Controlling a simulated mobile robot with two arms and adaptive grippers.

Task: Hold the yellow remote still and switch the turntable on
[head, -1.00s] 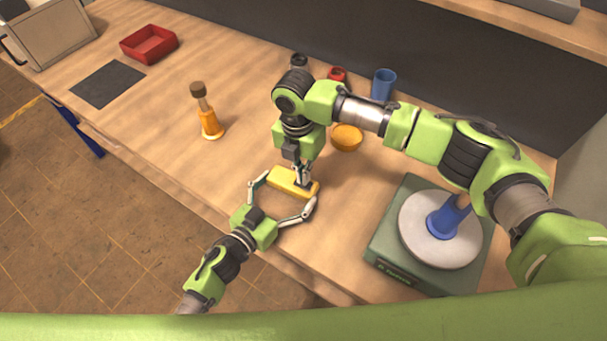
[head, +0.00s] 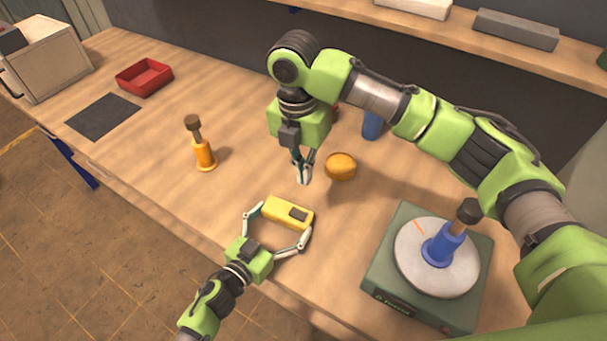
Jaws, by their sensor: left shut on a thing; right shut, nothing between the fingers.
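The yellow remote (head: 279,211) lies near the table's front edge, with a dark patch on its right end. My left gripper (head: 280,222) is shut on it, one finger at each end. My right gripper (head: 304,181) is shut and empty, above and behind the remote and apart from it. The turntable (head: 407,293) is a green box with a round grey plate at the right. A blue holder with a brown-topped piece (head: 446,244) stands on the plate, and an orange mark shows near the plate's far edge.
A yellow-orange bowl-like object (head: 341,166) is just right of my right gripper. A blue cup (head: 372,125) stands behind it, partly hidden by my arm. An orange holder with a brown-topped piece (head: 204,153), a red tray (head: 144,78) and a dark mat (head: 103,117) are at left.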

